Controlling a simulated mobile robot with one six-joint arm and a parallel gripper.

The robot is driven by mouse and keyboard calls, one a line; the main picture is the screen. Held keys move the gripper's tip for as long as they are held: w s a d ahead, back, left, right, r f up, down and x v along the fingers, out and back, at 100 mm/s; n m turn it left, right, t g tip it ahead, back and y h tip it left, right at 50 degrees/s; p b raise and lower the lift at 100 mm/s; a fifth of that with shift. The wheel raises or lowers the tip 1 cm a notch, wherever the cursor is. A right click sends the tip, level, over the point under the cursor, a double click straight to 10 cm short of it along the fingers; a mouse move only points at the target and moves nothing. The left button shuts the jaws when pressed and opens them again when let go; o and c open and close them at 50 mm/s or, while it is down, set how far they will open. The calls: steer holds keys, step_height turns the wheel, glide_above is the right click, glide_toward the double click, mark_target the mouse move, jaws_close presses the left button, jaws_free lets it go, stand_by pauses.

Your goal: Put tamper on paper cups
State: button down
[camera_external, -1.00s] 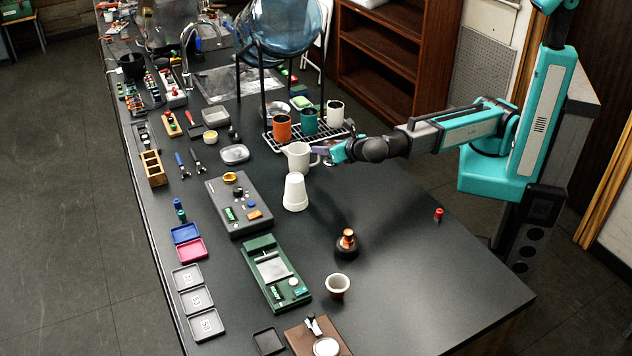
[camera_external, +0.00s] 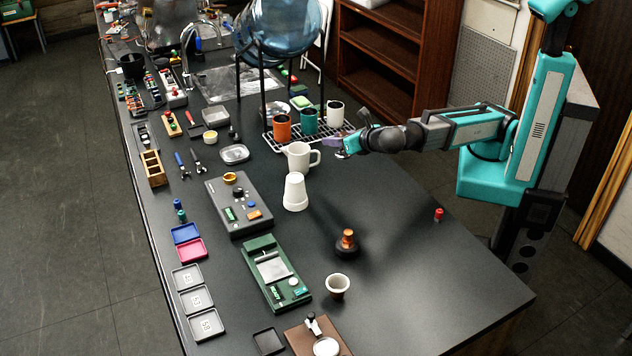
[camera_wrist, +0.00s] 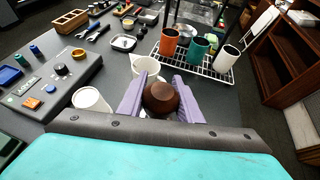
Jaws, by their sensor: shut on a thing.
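My gripper (camera_external: 344,147) is shut on the tamper, whose round brown wooden knob (camera_wrist: 161,97) shows between the purple fingers (camera_wrist: 160,98) in the wrist view. A small pale part of the tamper shows below the fingers in the external view; the rest is hidden. The gripper is raised over the counter, to the right of the white pitcher. The white paper cups (camera_external: 295,192) stand upside down in a stack in front of the pitcher; they also show in the wrist view (camera_wrist: 90,100), left of the fingers. The tamper is apart from the cups.
The white pitcher (camera_external: 298,157) stands between the cups and a wire rack (camera_external: 291,142) holding orange, teal and white mugs. A grey control box (camera_external: 240,207) lies left of the cups. A copper-topped object (camera_external: 347,241) stands in front. The counter right of it is mostly clear.

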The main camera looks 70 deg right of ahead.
steer(key=shift+s+a+r, duration=0.1)
steer(key=shift+s+r, duration=0.1)
steer(key=shift+r, duration=0.05)
steer(key=w+a+f+p, duration=0.1)
steer(key=w+a+p, duration=0.2)
steer(key=w+a, duration=0.6)
steer(key=w, duration=0.4)
steer(key=shift+f, duration=0.25)
stand_by(0.4)
steer(key=shift+a, duration=0.1)
steer(key=shift+f+p, duration=0.6)
steer(key=shift+f, duration=1.15)
steer(key=shift+f, duration=0.1)
steer(key=c, duration=1.3)
jaws_free()
